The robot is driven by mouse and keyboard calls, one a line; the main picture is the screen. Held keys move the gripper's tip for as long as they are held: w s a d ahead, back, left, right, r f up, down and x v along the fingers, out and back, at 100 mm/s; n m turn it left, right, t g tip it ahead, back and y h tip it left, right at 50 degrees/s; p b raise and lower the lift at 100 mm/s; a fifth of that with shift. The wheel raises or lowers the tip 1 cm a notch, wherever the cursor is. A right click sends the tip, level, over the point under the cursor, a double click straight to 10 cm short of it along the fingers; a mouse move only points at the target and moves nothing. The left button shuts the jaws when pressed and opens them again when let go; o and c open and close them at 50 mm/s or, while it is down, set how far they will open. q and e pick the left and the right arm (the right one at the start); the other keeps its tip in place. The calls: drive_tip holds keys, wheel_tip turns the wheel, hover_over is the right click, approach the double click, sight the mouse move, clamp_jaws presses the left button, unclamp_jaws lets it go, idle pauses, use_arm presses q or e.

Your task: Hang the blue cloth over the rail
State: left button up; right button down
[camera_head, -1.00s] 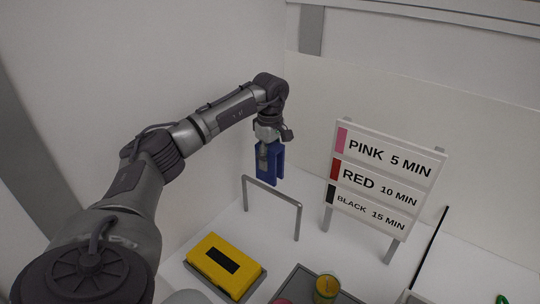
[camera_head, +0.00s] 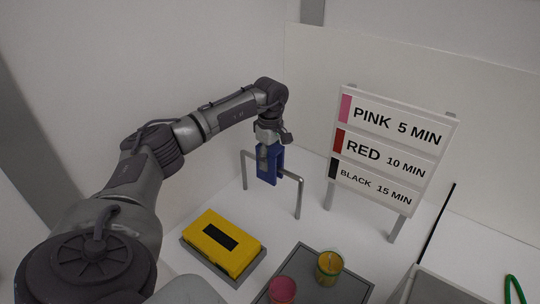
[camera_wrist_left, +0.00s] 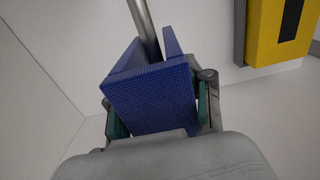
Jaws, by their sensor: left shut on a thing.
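The blue cloth (camera_head: 268,170) is a stiff folded piece with two hanging sides. In the head view it is at the middle of the grey rail (camera_head: 289,174). My left gripper (camera_head: 268,150) is above the rail and shut on the cloth. In the left wrist view the cloth (camera_wrist_left: 150,98) is between the green finger pads of the gripper (camera_wrist_left: 155,112), and the rail's bar (camera_wrist_left: 142,22) runs in between its two sides. The cloth straddles the bar; whether it rests on it is hidden. My right gripper is not in view.
A yellow box (camera_head: 222,242) with a black patch lies on a grey base in front of the rail. A sign (camera_head: 392,155) with pink, red and black rows stands to the right. A dark tray (camera_head: 318,283) holds a yellow jar (camera_head: 329,268) and a pink jar (camera_head: 282,290).

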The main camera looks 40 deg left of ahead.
use_arm(q)
drive_tip(key=shift+f+b, duration=1.25)
drive_tip(key=shift+f, duration=1)
drive_tip(key=o, duration=1.2)
drive_tip(key=shift+o, duration=0.2)
drive_tip(key=shift+r+p, duration=2.15)
drive_tip(key=shift+r, duration=0.9)
drive_tip(key=shift+d, duration=0.1)
